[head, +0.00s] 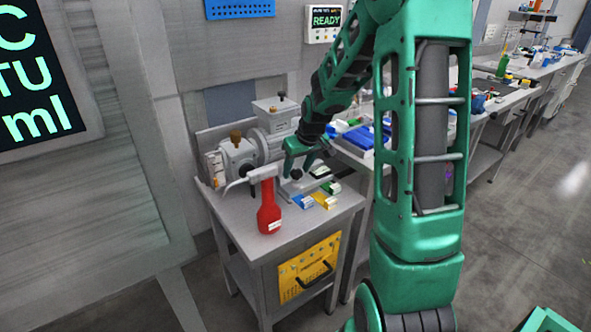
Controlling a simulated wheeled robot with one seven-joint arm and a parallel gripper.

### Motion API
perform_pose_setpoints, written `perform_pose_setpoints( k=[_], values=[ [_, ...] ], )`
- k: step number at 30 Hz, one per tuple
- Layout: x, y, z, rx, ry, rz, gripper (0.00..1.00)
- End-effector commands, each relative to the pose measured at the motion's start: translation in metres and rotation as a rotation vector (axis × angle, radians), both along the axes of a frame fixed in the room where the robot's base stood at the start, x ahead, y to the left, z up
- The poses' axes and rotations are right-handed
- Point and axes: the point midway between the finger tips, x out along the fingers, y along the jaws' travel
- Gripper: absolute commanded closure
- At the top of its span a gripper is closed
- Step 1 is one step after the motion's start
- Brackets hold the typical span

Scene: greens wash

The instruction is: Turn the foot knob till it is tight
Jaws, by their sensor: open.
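My green gripper (306,158) reaches down over the far part of a small grey bench, its jaws open. A small black knob (297,174) shows just below and beside the jaws, on the light foot plate (296,187) of the grey machine (266,142). I cannot tell whether the jaws touch the knob or are around it. The machine has a brass-coloured cap at its left and a dark knob on top. My arm hides part of the area behind the gripper.
A red spray bottle (268,208) stands at the bench's (238,207) front. Blue (303,201), yellow (325,201) and green (332,187) small items lie right of it. A yellow panel (309,267) hangs on the bench front. A sign (326,18) reads READY.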

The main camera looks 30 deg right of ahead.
Motion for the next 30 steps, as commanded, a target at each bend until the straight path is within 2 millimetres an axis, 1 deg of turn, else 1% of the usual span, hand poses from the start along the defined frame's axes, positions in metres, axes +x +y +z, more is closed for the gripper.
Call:
perform_pose_setpoints(
  k=[5,6,8,9,11,16,24,30],
  values=[
    [0.0001,0.0000,0.0002,0.000,0.000,0.000,0.50],
    [0.0001,0.0000,0.0002,0.000,0.000,0.000,0.55],
    [0.0001,0.0000,0.0003,0.000,0.000,0.000,0.69],
    [0.0001,0.0000,0.0003,0.000,0.000,0.000,0.79],
    [0.0001,0.0000,0.0003,0.000,0.000,0.000,0.91],
    [0.0001,-0.0003,0.0003,0.001,0.000,0.017,0.91],
    [0.0004,-0.0018,0.0006,0.000,0.000,0.184,0.91],
    [0.0002,-0.0012,0.0006,0.000,0.000,0.227,0.91]
  ],
)
